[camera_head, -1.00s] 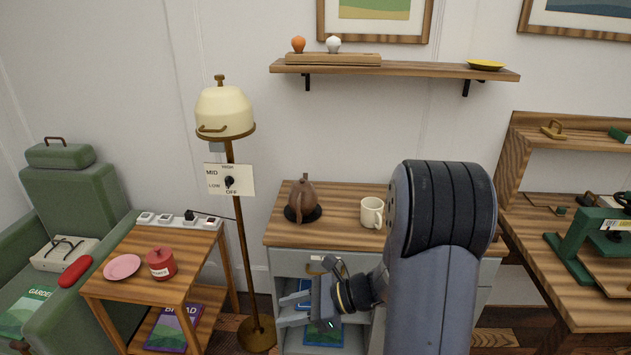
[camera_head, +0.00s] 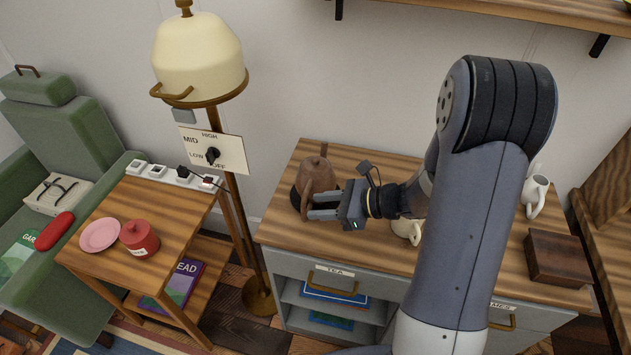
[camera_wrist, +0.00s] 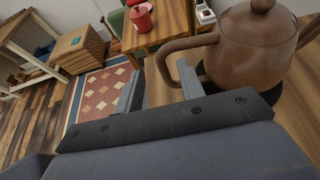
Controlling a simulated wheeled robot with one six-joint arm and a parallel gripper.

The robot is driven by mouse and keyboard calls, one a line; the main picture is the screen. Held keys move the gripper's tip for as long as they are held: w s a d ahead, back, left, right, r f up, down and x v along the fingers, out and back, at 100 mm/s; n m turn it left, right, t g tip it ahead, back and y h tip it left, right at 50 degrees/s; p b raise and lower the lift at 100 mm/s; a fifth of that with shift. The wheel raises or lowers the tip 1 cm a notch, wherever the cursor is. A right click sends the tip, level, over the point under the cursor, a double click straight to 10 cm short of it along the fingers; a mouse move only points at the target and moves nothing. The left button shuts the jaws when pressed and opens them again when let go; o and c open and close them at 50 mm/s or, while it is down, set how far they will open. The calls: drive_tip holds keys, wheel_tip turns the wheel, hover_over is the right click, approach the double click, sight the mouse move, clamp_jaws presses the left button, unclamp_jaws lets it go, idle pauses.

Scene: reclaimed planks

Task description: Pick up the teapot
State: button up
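The brown teapot (camera_head: 318,175) stands upright on a dark round mat at the left end of the cabinet top (camera_head: 285,220). In the wrist view the teapot (camera_wrist: 255,50) fills the upper right, with its looped handle on the left side. My gripper (camera_head: 311,207) is at the handle side of the teapot. In the wrist view its two fingers (camera_wrist: 160,82) are spread apart, with the outer part of the handle between their tips. I see gaps beside the handle, so it does not look clamped. My fingers hide part of the handle in the head view.
A cream mug (camera_head: 405,231) is partly behind my arm. A white jug (camera_head: 537,190) and a dark wooden box (camera_head: 558,258) stand to the right. The floor lamp (camera_head: 200,60) rises left of the cabinet, beside a side table (camera_head: 105,205) with a red pot (camera_head: 139,238).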

sight(304, 222)
drive_tip(key=x, duration=0.5)
clamp_jaws()
idle(0.3)
drive_tip(key=shift+r+p, duration=0.1)
drive_tip(key=shift+p, duration=0.2)
idle(0.7)
